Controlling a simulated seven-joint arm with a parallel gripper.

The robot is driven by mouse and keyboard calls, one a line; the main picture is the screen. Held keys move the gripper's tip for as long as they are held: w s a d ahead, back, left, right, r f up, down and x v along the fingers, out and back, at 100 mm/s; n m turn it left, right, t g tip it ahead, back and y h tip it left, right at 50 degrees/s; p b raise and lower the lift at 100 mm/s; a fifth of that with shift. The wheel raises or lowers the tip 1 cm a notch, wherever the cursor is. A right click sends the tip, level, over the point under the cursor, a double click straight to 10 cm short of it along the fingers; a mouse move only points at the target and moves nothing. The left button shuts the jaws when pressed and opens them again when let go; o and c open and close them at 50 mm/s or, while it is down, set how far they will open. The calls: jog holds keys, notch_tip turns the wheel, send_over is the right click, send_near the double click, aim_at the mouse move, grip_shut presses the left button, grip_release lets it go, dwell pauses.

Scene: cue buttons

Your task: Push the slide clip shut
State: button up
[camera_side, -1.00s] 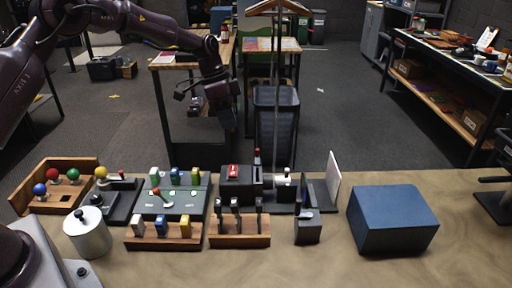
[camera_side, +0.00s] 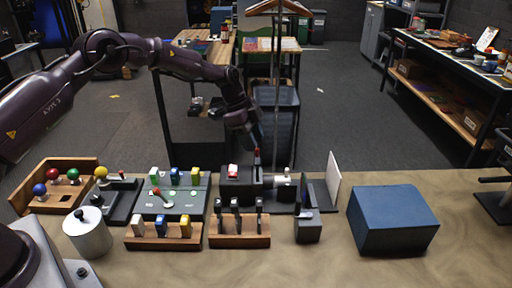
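My gripper (camera_side: 252,143) hangs over the back of the table, fingers pointing down, just above and behind a black device (camera_side: 238,188). A pale cylinder (camera_side: 283,180) sits right of the post. I cannot tell for certain which part is the slide clip. The gripper's fingers are dark and small here, so their opening cannot be made out. I see nothing held in them.
A wooden rack with dark upright pieces (camera_side: 240,241) stands in front of the device. A green panel (camera_side: 178,204) is at its left. A white upright plate (camera_side: 333,177) and a blue box (camera_side: 393,220) stand at the right. A tall pole stand (camera_side: 277,90) rises close behind.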

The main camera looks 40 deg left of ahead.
aim_at(256, 160)
jog(key=shift+x, duration=1.45)
jog(key=shift+c, duration=0.5)
grip_shut()
jog(key=shift+s+d, duration=0.7)
jog(key=shift+o, duration=0.5)
grip_release()
jog(key=shift+a+r, duration=0.1)
jog(key=shift+r, duration=0.05)
